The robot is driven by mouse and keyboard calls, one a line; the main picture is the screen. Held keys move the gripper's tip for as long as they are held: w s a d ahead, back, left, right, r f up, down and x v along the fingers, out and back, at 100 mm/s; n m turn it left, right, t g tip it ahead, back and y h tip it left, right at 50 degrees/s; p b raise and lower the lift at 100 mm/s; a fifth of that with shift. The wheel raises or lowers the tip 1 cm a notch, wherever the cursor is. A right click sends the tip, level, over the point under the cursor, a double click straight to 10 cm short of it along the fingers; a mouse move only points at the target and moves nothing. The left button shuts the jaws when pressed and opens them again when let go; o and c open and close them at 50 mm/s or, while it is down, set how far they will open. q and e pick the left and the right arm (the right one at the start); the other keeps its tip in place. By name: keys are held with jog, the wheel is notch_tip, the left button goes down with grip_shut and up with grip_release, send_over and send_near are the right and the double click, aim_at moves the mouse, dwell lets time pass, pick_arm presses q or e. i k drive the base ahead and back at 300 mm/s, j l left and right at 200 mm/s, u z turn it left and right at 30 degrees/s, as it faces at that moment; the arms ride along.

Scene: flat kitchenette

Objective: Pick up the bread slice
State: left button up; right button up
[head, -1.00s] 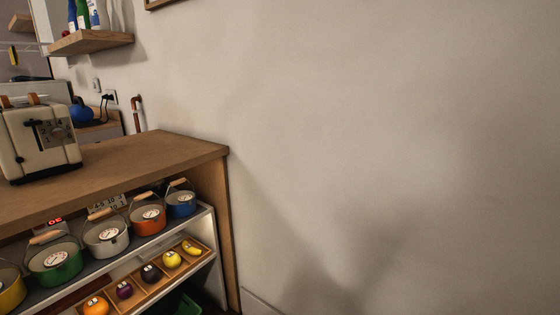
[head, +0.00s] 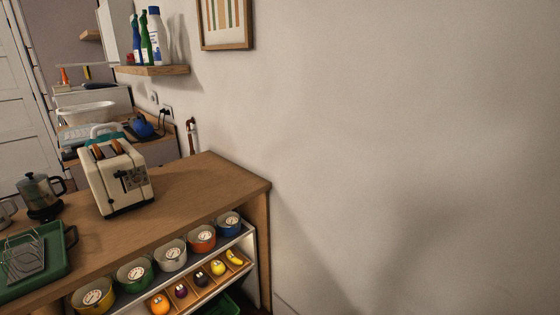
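A cream toaster (head: 118,180) stands on the wooden counter (head: 190,200) at the left. Two brown bread slices stick up from its top slots: one bread slice (head: 98,152) at the left and another bread slice (head: 117,146) at the right. Their lower parts are hidden inside the toaster. Neither of my grippers is in the head view, so nothing shows of their state or their distance from the bread.
A green tray (head: 68,262) with a wire rack (head: 22,258) and a kettle (head: 42,195) are left of the toaster. Several pots, such as the orange pot (head: 202,238), and a fruit box (head: 205,285) fill shelves below. A wall closes the right side.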

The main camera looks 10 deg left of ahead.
aim_at(98, 155)
jog(key=j+u, duration=0.15)
jog(key=u, duration=0.3)
jog(key=k+j+u, duration=0.1)
jog(key=u, duration=0.35)
jog(key=j+u, duration=0.3)
jog(key=u, duration=0.15)
